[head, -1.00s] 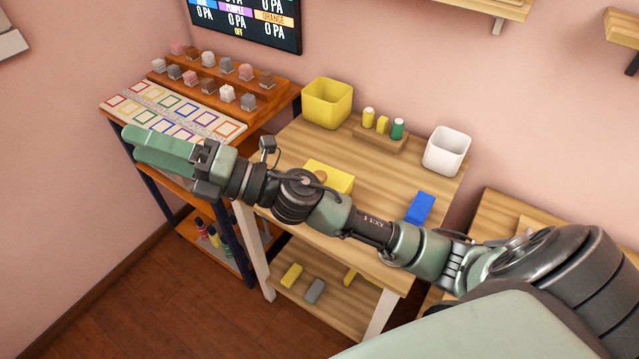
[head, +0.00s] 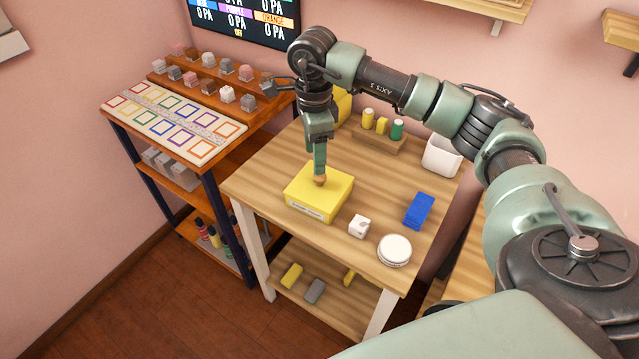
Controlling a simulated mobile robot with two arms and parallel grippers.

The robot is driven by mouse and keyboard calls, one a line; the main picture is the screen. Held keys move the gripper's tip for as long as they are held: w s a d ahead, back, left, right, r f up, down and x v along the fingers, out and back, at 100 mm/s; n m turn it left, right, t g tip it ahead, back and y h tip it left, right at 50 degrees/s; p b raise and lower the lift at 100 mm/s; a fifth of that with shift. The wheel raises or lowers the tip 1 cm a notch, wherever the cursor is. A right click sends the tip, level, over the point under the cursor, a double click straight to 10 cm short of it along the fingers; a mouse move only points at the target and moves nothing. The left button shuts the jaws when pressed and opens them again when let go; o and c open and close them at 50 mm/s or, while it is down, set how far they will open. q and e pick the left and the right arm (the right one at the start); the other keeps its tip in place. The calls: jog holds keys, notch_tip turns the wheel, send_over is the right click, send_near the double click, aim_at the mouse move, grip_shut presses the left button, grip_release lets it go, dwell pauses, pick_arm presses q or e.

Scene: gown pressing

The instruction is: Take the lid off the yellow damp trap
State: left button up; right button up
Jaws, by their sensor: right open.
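The yellow damp trap (head: 316,205) is a low square box with a label on its front side, on the left part of the wooden table. Its yellow lid (head: 335,186) is on, with a small round wooden knob (head: 319,181) on top. My right gripper (head: 319,174) points straight down over the lid, its fingertips at the knob. It is open, but the fingers overlap in this view, and I cannot tell whether they touch the knob. My left gripper is not in view.
On the table (head: 262,188) are a small white cube (head: 359,226), a round white tin (head: 394,250), a blue block (head: 419,210), a white bin (head: 442,156) and a rack of small bottles (head: 378,137). A yellow bin (head: 343,106) is partly hidden behind my arm.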

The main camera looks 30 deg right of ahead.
aim_at(320, 182)
jog(key=f, duration=0.1)
jog(key=f+p, duration=0.1)
jog(key=f, duration=0.1)
jog(key=d+f+p, duration=0.1)
jog(key=f, duration=0.1)
jog(key=shift+s+f, duration=0.25)
jog(key=shift+s, duration=0.05)
jog(key=shift+w+a+f, duration=0.1)
jog(key=shift+f, duration=0.25)
grip_shut()
jog(key=shift+r, duration=0.1)
